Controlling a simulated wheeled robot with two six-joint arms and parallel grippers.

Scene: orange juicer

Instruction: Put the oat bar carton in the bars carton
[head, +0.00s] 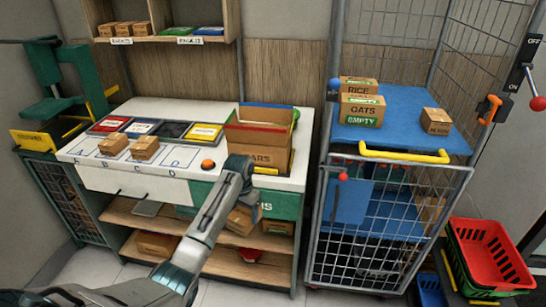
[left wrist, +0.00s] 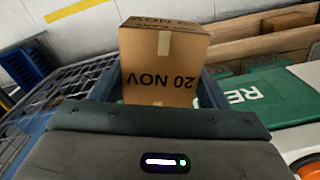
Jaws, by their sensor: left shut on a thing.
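The bars carton (head: 268,158) is a brown open-topped carton with its flaps up, standing at the right end of the white worktop. Its front label reads partly "ARS". My left gripper (head: 256,208) is in front of the worktop's front edge, below and in front of the bars carton. It is shut on a small brown carton (head: 240,221), which I take to be the oat bar carton. In the left wrist view this carton (left wrist: 160,68) sits between the fingers, with tape and "20 NOV" upside down on it. My right gripper is not in view.
Two small cartons (head: 145,148) stand on the worktop's left part, near coloured trays (head: 203,132) and an orange button (head: 208,164). A wire cage trolley (head: 390,200) with a blue shelf holds rice and oats cartons. Red baskets (head: 490,255) stand at the right.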

